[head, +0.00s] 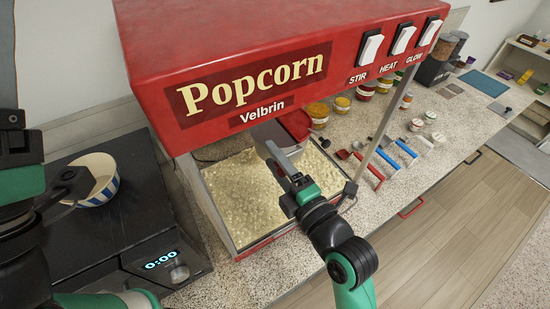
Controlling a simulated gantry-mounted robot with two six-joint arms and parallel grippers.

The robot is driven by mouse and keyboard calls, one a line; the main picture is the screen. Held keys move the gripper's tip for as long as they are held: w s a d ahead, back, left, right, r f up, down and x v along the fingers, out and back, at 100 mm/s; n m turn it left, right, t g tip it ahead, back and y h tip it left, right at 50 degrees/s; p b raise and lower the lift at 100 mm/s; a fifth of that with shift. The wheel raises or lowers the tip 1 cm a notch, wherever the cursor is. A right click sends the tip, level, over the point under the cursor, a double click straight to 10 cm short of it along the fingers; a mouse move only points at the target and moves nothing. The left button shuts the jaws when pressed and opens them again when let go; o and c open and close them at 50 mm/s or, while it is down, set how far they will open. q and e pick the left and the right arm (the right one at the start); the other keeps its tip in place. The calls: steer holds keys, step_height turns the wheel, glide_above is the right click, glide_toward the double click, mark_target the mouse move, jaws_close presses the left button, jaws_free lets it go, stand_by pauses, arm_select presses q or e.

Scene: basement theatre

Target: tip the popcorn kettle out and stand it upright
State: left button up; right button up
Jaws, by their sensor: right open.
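The popcorn machine (160,75) has a red top marked "Popcorn Velbrin". The grey kettle (270,133) hangs under it, partly hidden by the red top and my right gripper; its exact tilt is hard to tell. A red flap-like part (297,124) shows beside it. Popcorn (235,190) covers the floor of the case below. My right gripper (277,163) is open at the kettle's near lower side; whether it touches is unclear. My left gripper (76,182) is at the far left near a striped bowl, its jaws not clear.
The blue-and-white striped bowl (98,180) stands on a black appliance (140,225) reading 0:00. STIR, HEAT and GLOW switches (403,40) line the machine's top. Several tubs, and scoops with red and blue handles (370,172), lie on the speckled counter (440,165) at right.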

jaws_close()
stand_by(1.3)
